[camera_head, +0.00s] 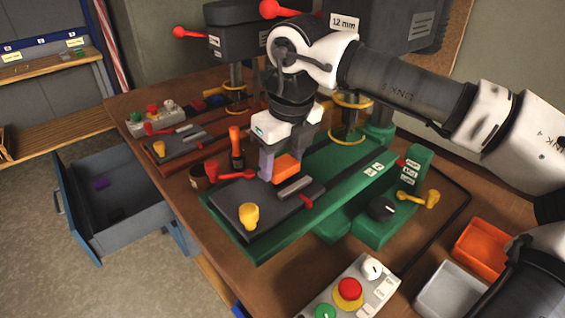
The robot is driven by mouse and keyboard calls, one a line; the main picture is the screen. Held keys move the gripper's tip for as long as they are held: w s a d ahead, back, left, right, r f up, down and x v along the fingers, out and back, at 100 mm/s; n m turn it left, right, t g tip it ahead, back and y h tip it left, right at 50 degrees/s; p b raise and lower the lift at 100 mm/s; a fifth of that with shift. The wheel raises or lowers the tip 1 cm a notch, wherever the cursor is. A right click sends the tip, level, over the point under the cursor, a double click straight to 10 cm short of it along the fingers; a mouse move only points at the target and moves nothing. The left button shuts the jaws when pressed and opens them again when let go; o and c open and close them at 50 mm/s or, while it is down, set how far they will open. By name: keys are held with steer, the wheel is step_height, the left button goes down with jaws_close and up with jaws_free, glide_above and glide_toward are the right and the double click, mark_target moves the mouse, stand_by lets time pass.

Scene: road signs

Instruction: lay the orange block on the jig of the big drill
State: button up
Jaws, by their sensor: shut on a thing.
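The orange block (287,168) is between the fingers of my gripper (279,168), low over the dark jig plate (248,217) of the big drill. The jig sits on the green base (330,187) of the drill marked "12 mm" (345,22). My gripper is shut on the block and points down. A grey bar (295,186) lies just in front of the block on the jig. I cannot tell whether the block touches the jig. My arm hides part of the drill's column and head.
A yellow knob (249,216) and a red-handled clamp (231,175) stand on the jig. An orange-handled tool (236,148) stands left of it. A smaller drill (236,40) is behind left. A button box (352,293) and bins (482,249) are in front. An open drawer (115,205) juts out left.

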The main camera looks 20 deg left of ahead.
steer(key=shift+f, duration=0.8)
steer(key=shift+f, duration=0.1)
steer(key=shift+f+b, duration=0.15)
steer(key=shift+b, duration=0.15)
steer(key=o, duration=1.1)
steer(key=shift+c, duration=0.2)
step_height(320, 180, up, 12)
steer(key=s+d, duration=0.1)
steer(key=shift+d+r+b, duration=0.2)
steer(key=shift+d+b, duration=0.05)
steer(key=shift+b, duration=0.1)
